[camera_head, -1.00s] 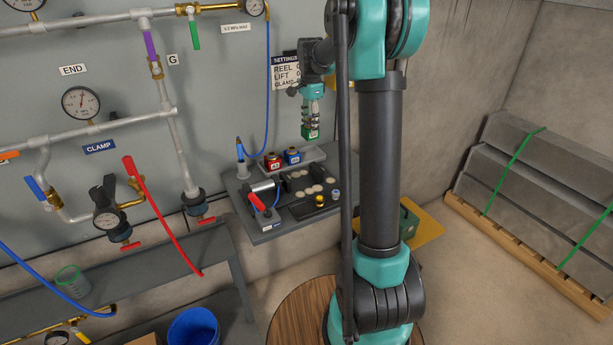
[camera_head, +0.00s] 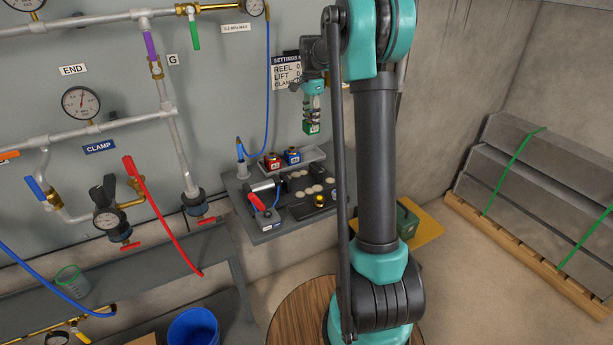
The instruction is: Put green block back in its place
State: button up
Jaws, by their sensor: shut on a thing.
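The green block (camera_head: 311,128) is held in the fingers of my gripper (camera_head: 311,118). My gripper points down and is shut on the block, above the back right part of a small grey bench (camera_head: 262,238). The block hangs clear of the bench. A red block (camera_head: 272,161) and a blue block (camera_head: 292,156) stand side by side on a light grey tray (camera_head: 316,153) at the back of the bench. The tray's right part, below the green block, looks empty.
On the bench are a red-handled tool (camera_head: 257,200), several pale discs, a yellow-topped part (camera_head: 319,200) and dark pieces. My arm hides the bench's right end.

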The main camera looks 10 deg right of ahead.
jog(key=shift+f, duration=0.1)
jog(key=shift+f, duration=5.2)
jog(key=o, duration=1.5)
jog(key=shift+r, duration=5)
jog(key=shift+s, duration=0.1)
